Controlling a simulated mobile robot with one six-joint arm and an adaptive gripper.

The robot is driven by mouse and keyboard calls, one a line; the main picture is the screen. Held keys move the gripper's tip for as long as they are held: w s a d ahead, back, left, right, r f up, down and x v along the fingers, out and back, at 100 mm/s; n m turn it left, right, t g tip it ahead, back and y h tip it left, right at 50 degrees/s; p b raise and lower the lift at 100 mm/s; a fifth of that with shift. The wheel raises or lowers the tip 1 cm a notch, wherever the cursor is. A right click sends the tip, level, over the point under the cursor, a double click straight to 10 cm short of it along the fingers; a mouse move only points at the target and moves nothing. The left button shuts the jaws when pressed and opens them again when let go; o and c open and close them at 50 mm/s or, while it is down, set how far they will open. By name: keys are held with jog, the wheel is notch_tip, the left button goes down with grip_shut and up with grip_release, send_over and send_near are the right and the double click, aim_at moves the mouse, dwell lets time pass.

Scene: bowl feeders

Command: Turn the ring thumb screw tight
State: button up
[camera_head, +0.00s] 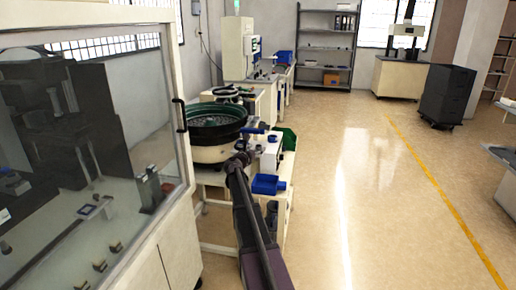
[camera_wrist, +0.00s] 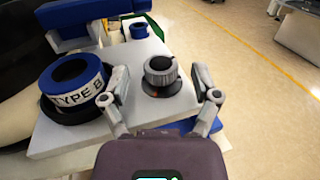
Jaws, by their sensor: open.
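A grey knurled round knob with a dark base (camera_wrist: 160,74) stands on a light grey plate (camera_wrist: 60,140) in the wrist view. It appears to be the ring thumb screw; its tightness cannot be read. My gripper (camera_wrist: 159,82) is open, with one finger left and one right of the knob. Neither finger visibly touches it, and the height gap is unclear. In the head view my gripper (camera_head: 243,149) is small beside the bowl feeder, and the knob cannot be made out there.
A blue ring labelled "TYPE B" (camera_wrist: 77,70) sits on a black base left of the knob, close to my left finger. The green bowl feeder (camera_head: 212,126) stands left of my arm. A blue bin (camera_head: 268,184) is to the right. The aisle floor (camera_head: 360,190) is clear.

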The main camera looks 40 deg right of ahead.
jog(key=v, duration=1)
jog(key=shift+a, duration=0.15)
jog(key=shift+c, duration=1.4)
jog(key=s+n+t+y, duration=0.2)
jog(key=t, duration=0.1)
jog(key=s+d+n+t+y, duration=0.1)
jog(key=s+n+t+y, duration=0.1)
jog(key=s, duration=0.1)
jog(key=shift+s+d+n+t, duration=0.2)
jog(key=shift+s+n+t, duration=0.1)
jog(key=shift+t, duration=0.1)
jog(key=shift+w, duration=0.1)
jog(key=x, duration=1.3)
jog(key=shift+w+d+f, duration=0.1)
jog(key=shift+w+d, duration=0.1)
jog(key=shift+d, duration=0.1)
